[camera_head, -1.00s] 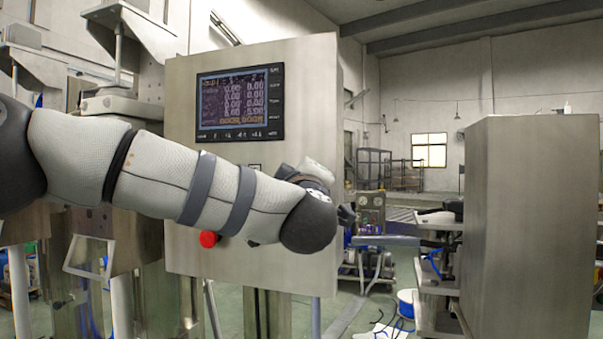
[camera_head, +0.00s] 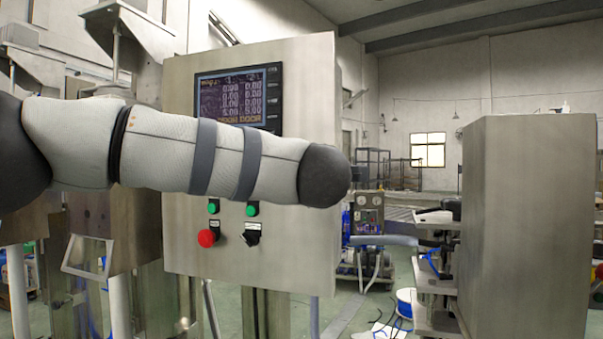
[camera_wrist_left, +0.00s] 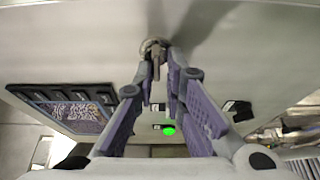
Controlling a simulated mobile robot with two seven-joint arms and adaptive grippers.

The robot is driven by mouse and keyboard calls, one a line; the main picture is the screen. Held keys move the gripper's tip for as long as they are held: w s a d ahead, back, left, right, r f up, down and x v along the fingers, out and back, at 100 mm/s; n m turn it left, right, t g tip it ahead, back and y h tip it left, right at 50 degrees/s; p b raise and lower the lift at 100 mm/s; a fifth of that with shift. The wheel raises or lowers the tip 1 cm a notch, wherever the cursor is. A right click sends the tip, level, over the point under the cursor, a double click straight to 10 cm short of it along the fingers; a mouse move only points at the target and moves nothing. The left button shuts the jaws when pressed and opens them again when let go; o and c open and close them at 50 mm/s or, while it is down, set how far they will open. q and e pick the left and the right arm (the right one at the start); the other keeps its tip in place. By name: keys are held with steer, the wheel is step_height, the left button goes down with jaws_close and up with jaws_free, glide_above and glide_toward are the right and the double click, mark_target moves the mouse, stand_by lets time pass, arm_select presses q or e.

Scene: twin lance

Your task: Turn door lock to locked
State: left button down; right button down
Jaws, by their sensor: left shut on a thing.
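The door lock (camera_wrist_left: 155,48) is a small round metal piece with a protruding key-like tab, on the grey panel face in the left wrist view. My left gripper (camera_wrist_left: 160,70) is shut on this tab, its two purple-grey fingers on either side of it. In the head view my left arm crosses the control cabinet (camera_head: 180,255) and hides the gripper and the lock. How far the lock is turned is hard to tell. My right gripper is not in view.
The cabinet front has a screen (camera_head: 238,95), green lights (camera_head: 252,208), a red button (camera_head: 207,238) and a black selector switch (camera_head: 251,236). A tall metal box (camera_head: 530,230) stands to the right.

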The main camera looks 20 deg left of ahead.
arm_select(q)
steer(key=shift+s+r, duration=0.2)
steer(key=shift+r, duration=0.5)
steer(key=c, duration=1.8)
jaws_free()
steer(key=shift+w+f, duration=0.1)
steer(key=shift+f, duration=0.1)
steer(key=shift+f, duration=0.25)
steer(key=v, duration=1.2)
steer(key=shift+f, duration=0.1)
